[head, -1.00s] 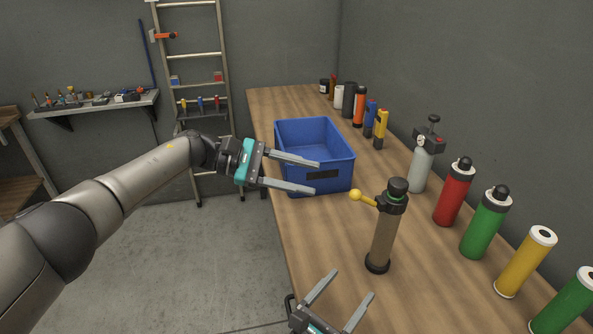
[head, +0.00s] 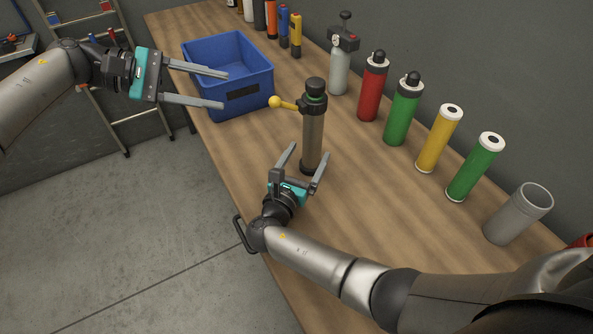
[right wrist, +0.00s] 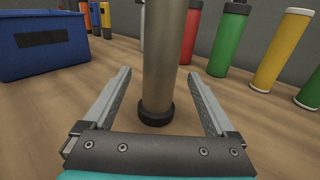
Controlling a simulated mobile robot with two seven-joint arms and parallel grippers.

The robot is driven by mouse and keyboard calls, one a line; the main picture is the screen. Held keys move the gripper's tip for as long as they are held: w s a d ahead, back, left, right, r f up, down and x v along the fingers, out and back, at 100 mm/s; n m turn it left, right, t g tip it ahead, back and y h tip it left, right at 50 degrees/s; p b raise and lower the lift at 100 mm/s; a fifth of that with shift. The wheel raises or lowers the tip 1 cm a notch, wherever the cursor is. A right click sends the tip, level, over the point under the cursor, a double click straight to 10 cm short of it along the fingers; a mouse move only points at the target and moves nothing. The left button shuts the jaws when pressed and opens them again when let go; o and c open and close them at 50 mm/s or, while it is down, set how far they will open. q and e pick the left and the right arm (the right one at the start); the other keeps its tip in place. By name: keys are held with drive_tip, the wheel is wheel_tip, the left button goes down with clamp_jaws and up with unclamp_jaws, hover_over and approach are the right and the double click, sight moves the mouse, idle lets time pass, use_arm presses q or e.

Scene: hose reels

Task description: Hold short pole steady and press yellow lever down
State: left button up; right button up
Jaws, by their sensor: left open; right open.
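The short pole (head: 313,140) stands upright on the wooden bench, grey-brown with a black cap and black foot. A yellow lever (head: 282,103) with a ball end sticks out to the left near its top. My right gripper (head: 305,164) is open, low, and its fingers point at the pole. In the right wrist view the pole (right wrist: 167,50) stands between and just beyond the fingertips, with no clear contact; its top and the lever are out of that view. My left gripper (head: 226,89) is open and empty, in front of the blue crate in the picture, left of the lever.
The blue crate (head: 203,58) stands on the bench (head: 255,150) behind the pole. A grey bottle with a gauge (head: 340,68), a red cylinder (head: 374,88), green and yellow cylinders and a grey cup (head: 517,213) line the wall side. Bare bench lies between them and the pole.

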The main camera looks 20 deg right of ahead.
sight(309, 153)
drive_tip(key=shift+x, duration=1.6)
clamp_jaws()
use_arm(q)
clamp_jaws()
idle(0.9)
